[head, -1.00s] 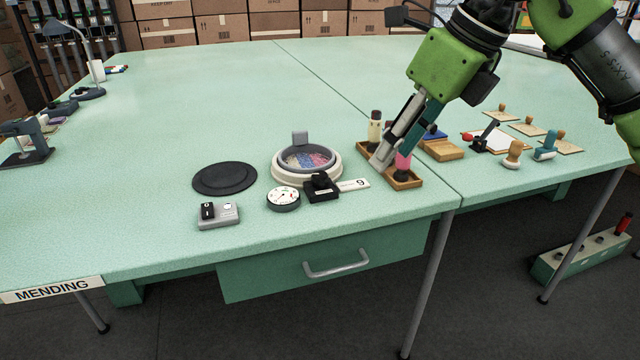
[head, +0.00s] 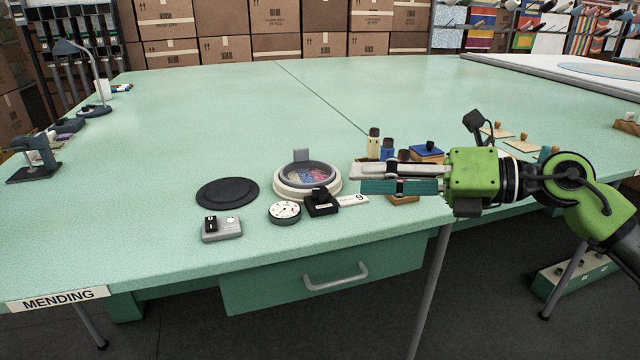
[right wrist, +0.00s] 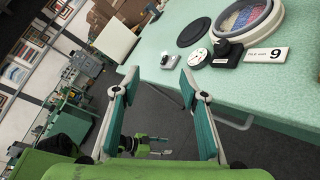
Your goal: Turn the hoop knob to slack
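The hoop (head: 307,180), a pale ring with a grey inner ring around coloured fabric, lies on the mint table. The black knob (head: 320,199) on its square base stands at the hoop's front edge; it also shows in the right wrist view (right wrist: 223,49). Its pointer setting is too small to read. My right gripper (head: 358,179) lies level, fingers pointing left, right of the knob and apart from it. In the right wrist view its teal-padded fingers (right wrist: 160,84) are spread with nothing between them. A green and black part of me shows low between them; I cannot tell if it is my left gripper.
A white dial gauge (head: 285,212) sits left of the knob, with a grey switch box (head: 221,229) and black disc (head: 227,192) farther left. A card marked 9 (head: 352,201) lies right of the knob. Bottles (head: 374,143) stand behind my right gripper.

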